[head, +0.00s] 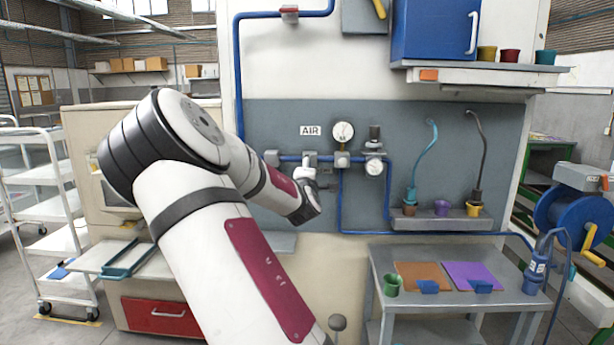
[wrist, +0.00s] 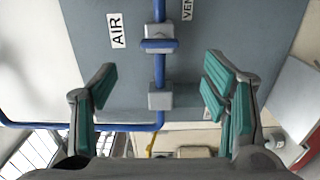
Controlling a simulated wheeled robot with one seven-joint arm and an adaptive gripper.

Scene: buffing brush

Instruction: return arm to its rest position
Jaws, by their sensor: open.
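My arm (head: 215,190) reaches up and bends over toward the grey wall panel (head: 390,130) in the head view. Its far end is beside the blue pipe below the AIR sign (head: 311,131); the gripper's fingers cannot be made out there. In the wrist view my gripper (wrist: 160,82) is open, with its teal-padded fingers wide apart and nothing between them. Beyond the gap are the blue pipe (wrist: 159,70) and its grey fittings, in front of the panel. The AIR sign also shows in the wrist view (wrist: 117,30).
A small table (head: 455,301) with brown and purple sheets stands at the lower right. A ledge (head: 435,222) holds small pots below two hanging hoses. A blue cabinet (head: 434,30) is above. A white cart (head: 50,190) stands left, and a blue reel (head: 563,218) right.

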